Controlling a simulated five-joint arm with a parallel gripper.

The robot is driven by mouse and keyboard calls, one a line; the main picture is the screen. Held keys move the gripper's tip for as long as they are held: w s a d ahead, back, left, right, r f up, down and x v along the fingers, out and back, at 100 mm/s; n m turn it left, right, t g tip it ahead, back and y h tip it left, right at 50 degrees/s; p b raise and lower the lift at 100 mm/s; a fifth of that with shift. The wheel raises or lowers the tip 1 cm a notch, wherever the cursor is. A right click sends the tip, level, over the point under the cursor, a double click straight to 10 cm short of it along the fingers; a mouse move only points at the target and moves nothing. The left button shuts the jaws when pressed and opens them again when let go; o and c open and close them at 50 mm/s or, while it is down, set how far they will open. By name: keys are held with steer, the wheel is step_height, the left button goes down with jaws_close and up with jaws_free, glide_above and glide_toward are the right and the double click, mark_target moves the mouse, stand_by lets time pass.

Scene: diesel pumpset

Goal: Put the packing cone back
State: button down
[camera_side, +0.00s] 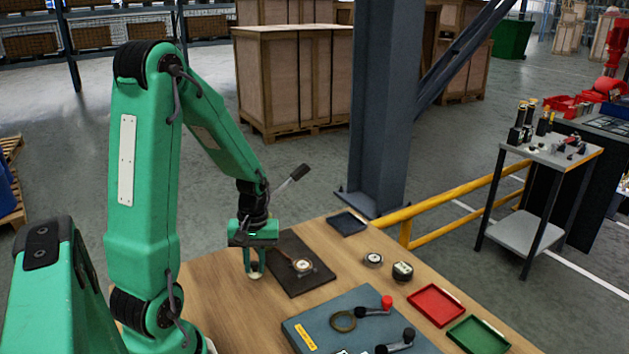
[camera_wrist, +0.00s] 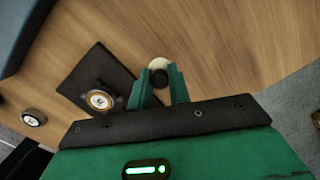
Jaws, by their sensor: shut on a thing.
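My gripper (camera_side: 254,262) is pointed down beside the left edge of a dark mat (camera_side: 285,245). Its green fingers are shut on a small round cream piece with a dark middle, likely the packing cone (camera_side: 255,277). In the wrist view the cone (camera_wrist: 170,73) shows between and just beyond the fingertips (camera_wrist: 160,88), partly hidden by them. It is low over the wooden table; I cannot tell whether it touches. On the mat stands a dark round fitting (camera_side: 302,266) with a pale, brass-rimmed top, right of the gripper; the wrist view shows it too (camera_wrist: 99,100).
Two round parts (camera_side: 373,259) (camera_side: 402,271), a red tray (camera_side: 436,305) and a green tray (camera_side: 478,336) are to the right. Bare wood lies left of the mat.

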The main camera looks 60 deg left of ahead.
mark_target(255, 271)
steer(key=shift+f, duration=1.7)
steer(key=shift+f, duration=0.15)
steer(key=c, duration=1.3)
jaws_free()
step_height(255, 271, up, 12)
steer(key=a, duration=0.1)
steer(key=shift+w+a, duration=0.15)
steer(key=shift+w, duration=0.1)
